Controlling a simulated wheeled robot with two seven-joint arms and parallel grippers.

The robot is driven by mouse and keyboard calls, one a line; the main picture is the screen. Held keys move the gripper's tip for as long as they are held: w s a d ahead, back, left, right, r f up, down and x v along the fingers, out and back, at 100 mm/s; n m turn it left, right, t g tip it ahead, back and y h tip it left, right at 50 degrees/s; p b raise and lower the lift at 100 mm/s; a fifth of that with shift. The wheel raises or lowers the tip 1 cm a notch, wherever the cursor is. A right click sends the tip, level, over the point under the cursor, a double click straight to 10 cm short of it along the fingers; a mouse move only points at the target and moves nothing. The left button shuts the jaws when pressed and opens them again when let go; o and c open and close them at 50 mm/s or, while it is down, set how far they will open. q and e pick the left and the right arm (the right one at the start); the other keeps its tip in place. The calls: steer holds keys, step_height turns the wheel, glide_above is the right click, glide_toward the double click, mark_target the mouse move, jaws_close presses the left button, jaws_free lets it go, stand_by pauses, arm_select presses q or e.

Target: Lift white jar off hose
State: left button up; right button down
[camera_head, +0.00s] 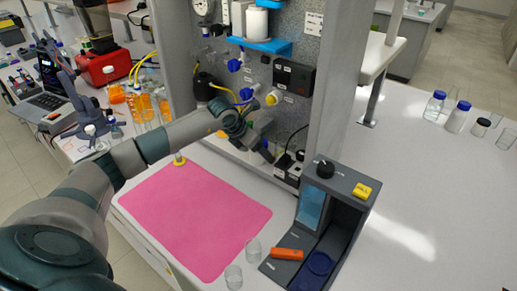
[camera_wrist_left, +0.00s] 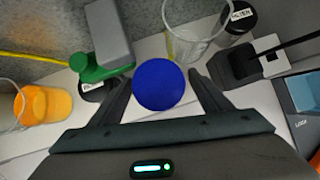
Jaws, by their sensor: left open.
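In the left wrist view a round blue lid (camera_wrist_left: 160,85) is seen from straight above, between the two fingers of my left gripper (camera_wrist_left: 159,84). The body under the lid is hidden, so I cannot tell if it is the white jar. The gripper is open, with one finger on each side and a gap to the lid. In the head view my left gripper (camera_head: 263,146) is low in front of the grey panel and hides what is beneath it. A yellow hose (camera_wrist_left: 32,58) runs at the upper left of the wrist view; its contact with the jar is not visible.
Beside the lid are a green fitting with a grey block (camera_wrist_left: 108,45), a clear beaker (camera_wrist_left: 190,38) and a beaker of orange liquid (camera_wrist_left: 45,104). A black-and-white device (camera_wrist_left: 258,62) stands right.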

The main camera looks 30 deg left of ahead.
stand_by(0.3)
arm_select(q)
steer(key=shift+c, duration=0.5)
steer(key=c, duration=1)
steer(key=shift+a, duration=0.15)
